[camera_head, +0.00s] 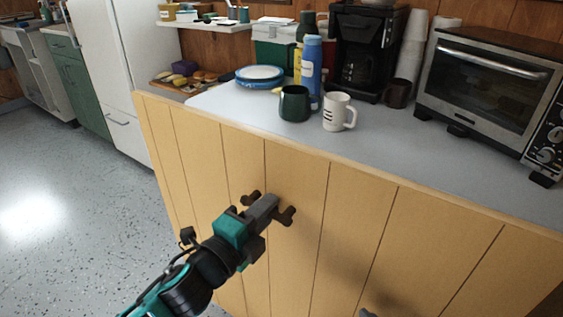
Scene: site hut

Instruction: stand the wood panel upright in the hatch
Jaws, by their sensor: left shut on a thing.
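The wood panel (310,235) is a broad board of light yellow planks. It stands roughly upright across the front of the grey counter, its top edge running from upper left to lower right. I cannot tell whether it leans. My left gripper (266,207) comes in from the lower left and is shut on a dark handle on the panel's face; the handle's ends (287,216) show on both sides of the jaws. The panel's lower edge is out of view. I cannot make out the hatch.
Behind the panel, the grey counter (437,157) holds a dark green mug (294,104), a white mug (336,112), a blue bottle (311,68), a coffee maker (361,55) and a toaster oven (485,88). Speckled floor (75,210) is open at left.

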